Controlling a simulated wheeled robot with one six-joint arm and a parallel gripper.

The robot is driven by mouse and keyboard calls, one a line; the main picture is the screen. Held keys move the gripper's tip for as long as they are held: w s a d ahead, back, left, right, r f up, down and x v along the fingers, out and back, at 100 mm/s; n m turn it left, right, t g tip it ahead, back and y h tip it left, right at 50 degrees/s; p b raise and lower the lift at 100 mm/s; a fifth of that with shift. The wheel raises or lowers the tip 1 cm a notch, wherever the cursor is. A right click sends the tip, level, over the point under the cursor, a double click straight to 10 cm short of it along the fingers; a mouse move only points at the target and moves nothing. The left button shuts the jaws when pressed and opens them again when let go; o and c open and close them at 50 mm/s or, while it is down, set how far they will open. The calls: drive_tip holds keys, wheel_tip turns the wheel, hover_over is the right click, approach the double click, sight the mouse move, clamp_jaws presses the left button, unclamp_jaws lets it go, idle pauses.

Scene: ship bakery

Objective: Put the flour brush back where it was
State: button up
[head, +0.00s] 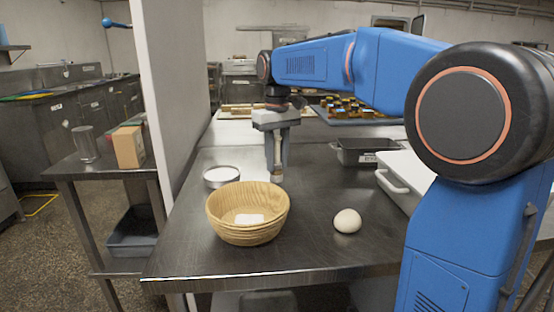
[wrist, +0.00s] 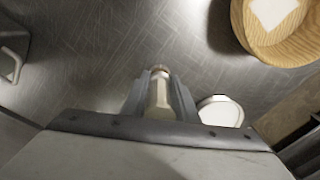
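The flour brush (head: 277,173) has a pale handle and points down under my gripper (head: 277,162), its lower end near or at the steel table top; I cannot tell whether it touches. In the wrist view the brush (wrist: 159,98) sits between the two fingers of my gripper (wrist: 160,86), which are closed on it. A small round dish of white flour (head: 221,177) is to the left of the brush and also shows in the wrist view (wrist: 220,112). A wooden basket (head: 247,228) with a white patch inside stands in front of the brush.
A pale dough ball (head: 347,221) lies right of the basket. A dark grey bin (head: 362,151) and a white lidded box (head: 408,178) stand to the right. A white wall panel (head: 176,90) edges the table (head: 200,260) at left. The table's front is clear.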

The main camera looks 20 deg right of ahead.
sight(277, 137)
drive_tip(key=o, duration=0.4)
wheel_tip(277, 137, up, 12)
drive_tip(key=shift+f, duration=0.1)
drive_tip(key=shift+r, duration=0.25)
drive_tip(key=shift+s, duration=0.15)
idle(0.3)
